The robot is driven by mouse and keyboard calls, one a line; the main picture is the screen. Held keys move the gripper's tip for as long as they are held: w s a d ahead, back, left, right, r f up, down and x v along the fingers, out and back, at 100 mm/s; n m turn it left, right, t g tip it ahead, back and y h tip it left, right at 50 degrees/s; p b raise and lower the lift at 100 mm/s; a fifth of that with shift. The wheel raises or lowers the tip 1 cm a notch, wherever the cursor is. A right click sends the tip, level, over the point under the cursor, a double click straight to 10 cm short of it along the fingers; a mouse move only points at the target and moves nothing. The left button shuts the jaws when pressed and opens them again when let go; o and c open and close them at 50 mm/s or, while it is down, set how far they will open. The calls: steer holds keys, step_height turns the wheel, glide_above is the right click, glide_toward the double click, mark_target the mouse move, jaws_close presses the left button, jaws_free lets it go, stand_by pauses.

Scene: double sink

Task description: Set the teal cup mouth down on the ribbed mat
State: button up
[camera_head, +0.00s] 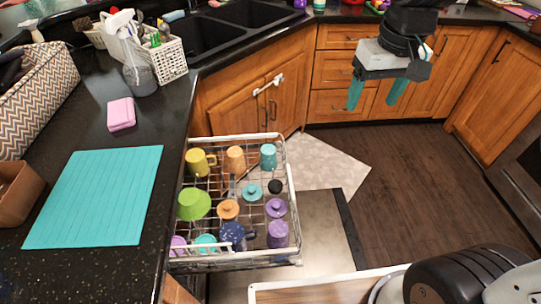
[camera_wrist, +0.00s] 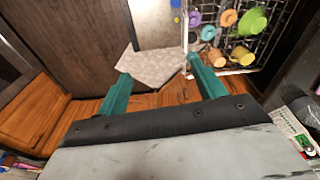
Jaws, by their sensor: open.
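The teal cup (camera_head: 268,156) stands in the back right part of the pulled-out dishwasher rack (camera_head: 290,205), beside an orange cup (camera_head: 235,159). Whether its mouth faces up or down is hard to tell. The ribbed mat (camera_head: 95,197) is teal and lies flat and bare on the dark counter at left. My gripper (camera_head: 376,95) hangs high at the upper right, well apart from the rack and the mat. Its teal fingers are spread with nothing between them, as the wrist view also shows (camera_wrist: 160,70). There, one finger overlaps the rack's edge and the teal cup is not clearly seen.
The rack also holds a yellow mug (camera_head: 199,162), a green bowl (camera_head: 193,204), a dark blue mug (camera_head: 232,234) and purple pieces. A pink sponge (camera_head: 121,114), a spray bottle (camera_head: 138,72) and a brown box (camera_head: 18,193) stand near the mat. Open floor lies right of the rack.

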steer(key=w+a+f+n, duration=0.1)
steer(key=w+a+f, duration=0.15)
steer(key=w, duration=0.35)
steer(key=w+a+f, duration=0.2)
steer(key=w+f, duration=0.2)
steer(key=w, duration=0.2)
steer(key=n, duration=0.2)
glide_above(269, 150)
steer(key=s+d, duration=0.2)
steer(key=d, duration=0.2)
step_height(269, 150, down, 22)
steer(key=f, duration=0.1)
steer(key=shift+y, duration=0.3)
steer(key=w+a+f, duration=0.1)
steer(key=f, duration=0.4)
steer(key=a+f, duration=0.2)
steer(key=f, duration=0.4)
steer(key=w+a+f, duration=0.1)
steer(key=f, duration=0.5)
steer(key=shift+w+a+f, duration=0.15)
steer(key=shift+w+f, duration=0.05)
steer(key=shift+w, duration=0.1)
steer(key=c, duration=0.8)
